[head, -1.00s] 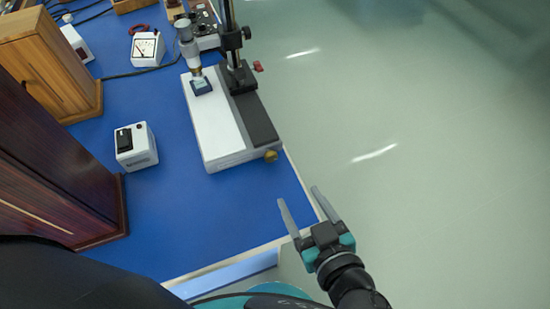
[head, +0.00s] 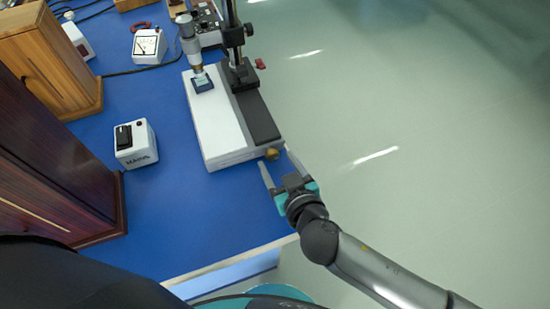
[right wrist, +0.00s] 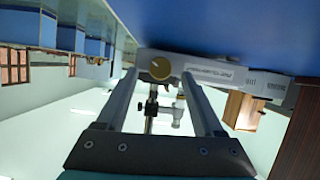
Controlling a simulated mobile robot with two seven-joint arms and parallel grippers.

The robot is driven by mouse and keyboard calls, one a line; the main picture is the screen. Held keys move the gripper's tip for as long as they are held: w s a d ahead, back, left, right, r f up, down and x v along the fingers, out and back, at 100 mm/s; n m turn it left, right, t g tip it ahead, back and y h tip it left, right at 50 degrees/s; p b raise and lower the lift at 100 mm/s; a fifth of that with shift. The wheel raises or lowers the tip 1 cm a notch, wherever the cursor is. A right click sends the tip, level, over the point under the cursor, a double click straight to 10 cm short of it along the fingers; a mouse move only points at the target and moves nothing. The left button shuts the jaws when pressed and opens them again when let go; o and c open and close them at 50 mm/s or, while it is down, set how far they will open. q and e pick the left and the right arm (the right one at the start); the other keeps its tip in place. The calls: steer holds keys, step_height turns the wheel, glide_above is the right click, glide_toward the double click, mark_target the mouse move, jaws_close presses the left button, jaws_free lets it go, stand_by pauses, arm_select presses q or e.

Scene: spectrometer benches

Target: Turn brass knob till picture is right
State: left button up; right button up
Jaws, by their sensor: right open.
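The brass knob (head: 272,154) sits at the near right corner of the grey and white instrument base (head: 222,140). In the right wrist view the knob (right wrist: 160,68) shows between my two fingers, beyond or near their tips. My right gripper (head: 277,164) is open, with its fingers pointing at the knob, one on each side or just short of it; I cannot tell whether they touch it. A small dark blue block (head: 202,84) is on the base below the vertical grey tube (head: 191,50). My left gripper is not in view.
A white box with a black switch (head: 136,145) stands left of the instrument. Wooden cabinets (head: 50,55) line the left side. A white meter (head: 149,46) and cables lie at the back. The blue bench top ends near my right gripper, with open floor to the right.

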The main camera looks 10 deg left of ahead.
mark_target(272, 155)
steer(key=shift+x, duration=1.2)
jaws_close()
